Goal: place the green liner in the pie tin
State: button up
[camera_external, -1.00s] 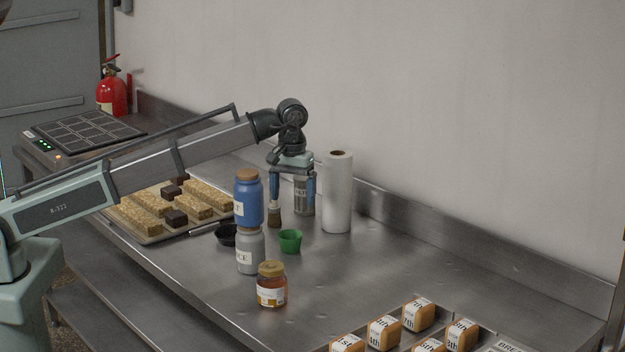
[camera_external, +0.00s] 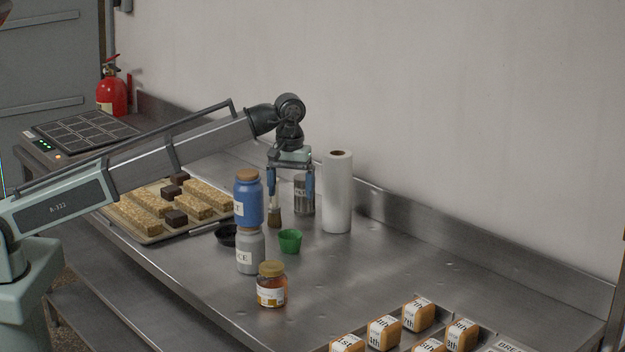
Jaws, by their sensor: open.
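The green liner (camera_external: 290,241) is a small fluted cup standing upright on the steel counter. A black round dish (camera_external: 226,235), which looks like the pie tin, sits to its left. The dish is partly hidden behind the stacked jars, and I cannot see its inside clearly. My gripper (camera_external: 291,194) points down above the counter, above the green liner in the picture. Its two blue fingers are apart with nothing held between them. It is clear of the liner.
A blue jar (camera_external: 248,203) stands on a grey jar (camera_external: 250,254), between dish and liner in the picture. A brush (camera_external: 274,217), grey can (camera_external: 304,196) and paper roll (camera_external: 338,195) stand near my gripper. A honey jar (camera_external: 271,287) is in front.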

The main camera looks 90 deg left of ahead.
jog(key=n, duration=1.2)
send_over(290, 236)
jog(key=d, duration=0.3)
jog(key=f, duration=0.8)
jog(key=shift+w+a+f, duration=0.1)
jog(key=shift+w+f, duration=0.15)
jog(key=shift+f, duration=0.05)
jog(key=shift+s+a+f, duration=0.15)
jog(key=shift+f, duration=2.45)
jog(key=shift+c, duration=0.2)
jog(key=c, duration=0.6)
